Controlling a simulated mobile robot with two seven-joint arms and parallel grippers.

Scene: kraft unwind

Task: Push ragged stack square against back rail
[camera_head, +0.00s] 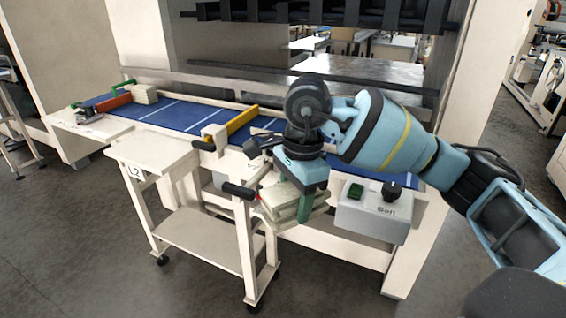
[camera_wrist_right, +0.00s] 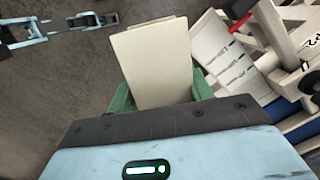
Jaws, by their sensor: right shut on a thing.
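My right gripper (camera_head: 306,208) is shut on a cream stack (camera_head: 280,196), with green fingers on its sides. The stack is held in front of the blue bed, beside the grey control box; its layers look uneven. In the right wrist view the stack (camera_wrist_right: 154,65) shows as a pale slab between the green fingers (camera_wrist_right: 160,96). The blue bed (camera_head: 178,112) has white cross lines and a cream back rail (camera_head: 192,97) along its far edge. Another cream stack (camera_head: 145,94) sits at the bed's far left by that rail.
A yellow bar (camera_head: 242,120) crosses the bed. A red block (camera_head: 112,103) and a green bar (camera_head: 117,88) are at its left end. A cream cart (camera_head: 150,153) marked L2 stands in front. A grey control box (camera_head: 372,215) is right of the gripper. My right arm hides the bed's right part.

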